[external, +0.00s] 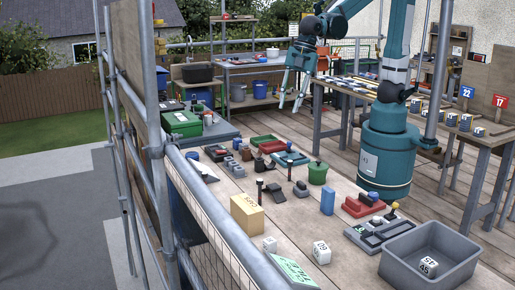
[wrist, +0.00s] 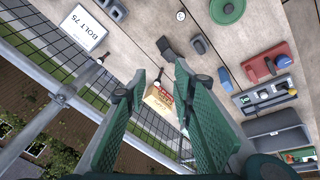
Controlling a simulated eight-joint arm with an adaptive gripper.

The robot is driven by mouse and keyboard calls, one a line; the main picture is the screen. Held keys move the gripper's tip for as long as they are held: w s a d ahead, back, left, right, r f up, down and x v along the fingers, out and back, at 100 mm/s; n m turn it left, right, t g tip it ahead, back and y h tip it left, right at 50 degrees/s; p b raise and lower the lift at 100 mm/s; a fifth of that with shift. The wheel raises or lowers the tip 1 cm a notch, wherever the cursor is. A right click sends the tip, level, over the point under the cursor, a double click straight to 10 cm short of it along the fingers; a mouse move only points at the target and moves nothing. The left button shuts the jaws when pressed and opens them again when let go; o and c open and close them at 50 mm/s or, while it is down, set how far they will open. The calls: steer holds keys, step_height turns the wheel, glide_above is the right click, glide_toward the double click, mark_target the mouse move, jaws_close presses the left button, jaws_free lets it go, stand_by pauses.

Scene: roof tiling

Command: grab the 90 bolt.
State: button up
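I cannot make out a bolt clearly marked 90 in either view. A white block with dark lettering (external: 321,252) stands at the front of the deck; its number is too small to read surely. Another marked block (external: 428,266) lies in the grey bin. A card reading "BOLT 75" (wrist: 83,27) lies at the upper left of the wrist view. My gripper (external: 291,104) is raised over the far part of the deck. In the wrist view its green fingers (wrist: 160,100) are spread apart with nothing held; a tan box shows in the gap, beyond them.
A tan box (external: 247,214), a blue block (external: 327,201) and a green pot (external: 317,173) stand on the deck. The grey bin (external: 400,270) is at front right. Scaffold rails (external: 215,215) run along the left. A long table (external: 485,135) is at right.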

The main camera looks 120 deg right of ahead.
steer(key=w+a+f+n+g, duration=0.2)
steer(key=w+a+f+n, duration=0.25)
steer(key=w+f, duration=0.45)
steer(key=n+g, duration=0.1)
steer(key=n, duration=0.3)
glide_above(260, 191)
steer(key=d, duration=0.1)
steer(key=f, duration=1)
steer(key=shift+s+f, duration=0.25)
steer(key=shift+s, duration=0.15)
steer(key=shift+w+a+f+n+g, duration=0.2)
steer(key=shift+f+n+g, duration=0.15)
steer(key=shift+f, duration=0.2)
steer(key=shift+f, duration=0.1)
steer(key=shift+f, duration=1.2)
steer(key=shift+f, duration=2.6)
jaws_close()
